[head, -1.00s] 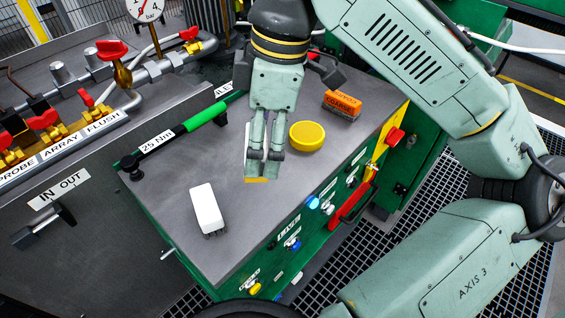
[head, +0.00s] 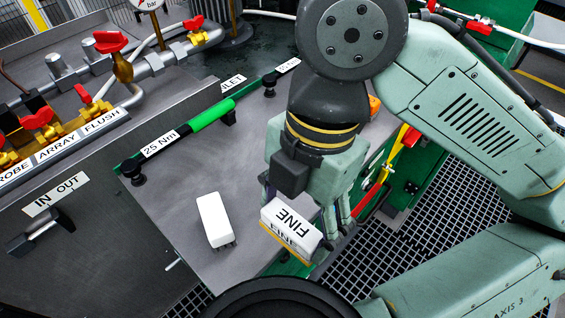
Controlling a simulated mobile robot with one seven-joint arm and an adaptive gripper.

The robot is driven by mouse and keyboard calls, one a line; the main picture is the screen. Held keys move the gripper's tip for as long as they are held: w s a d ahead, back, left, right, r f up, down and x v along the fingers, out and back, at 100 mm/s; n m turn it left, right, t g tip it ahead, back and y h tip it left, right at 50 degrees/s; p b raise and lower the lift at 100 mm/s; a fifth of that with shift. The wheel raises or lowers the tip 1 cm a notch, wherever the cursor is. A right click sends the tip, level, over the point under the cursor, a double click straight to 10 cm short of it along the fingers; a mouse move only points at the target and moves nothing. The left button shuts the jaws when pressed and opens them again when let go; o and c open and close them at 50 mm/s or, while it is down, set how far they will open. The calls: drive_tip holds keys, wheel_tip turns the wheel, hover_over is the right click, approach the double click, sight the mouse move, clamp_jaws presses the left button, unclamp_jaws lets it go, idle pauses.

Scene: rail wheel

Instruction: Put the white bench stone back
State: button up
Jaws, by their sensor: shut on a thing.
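The white bench stone (head: 287,226) is marked FINE on its face and has a yellow edge along its underside. My gripper (head: 306,214) is shut on it and holds it tilted over the front edge of the grey bench top (head: 185,190). Part of the stone's far side is hidden by the fingers. I cannot tell whether the stone touches the bench.
A plain white block with dark bristles (head: 214,221) stands left of the stone. A green-handled torque wrench (head: 212,115) lies along the back edge. An orange block (head: 374,106) shows partly behind my arm.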

drive_tip(key=w, duration=0.4)
drive_tip(key=w+a, duration=0.1)
drive_tip(key=w, duration=0.3)
drive_tip(key=w+a+f+p, duration=0.1)
drive_tip(key=w, duration=0.4)
drive_tip(key=shift+f, duration=0.1)
drive_tip(key=shift+w+f, duration=0.1)
drive_tip(key=shift+f, duration=1.7)
drive_tip(key=shift+f, duration=0.1)
drive_tip(key=o, duration=0.6)
drive_tip(key=shift+f, duration=0.1)
drive_tip(key=o, duration=0.5)
drive_tip(key=shift+r, duration=0.2)
wheel_tip(320, 180, up, 12)
drive_tip(key=w+d, duration=0.1)
drive_tip(key=shift+d+p, duration=0.2)
drive_tip(key=shift+p, duration=0.1)
drive_tip(key=shift+w, duration=0.1)
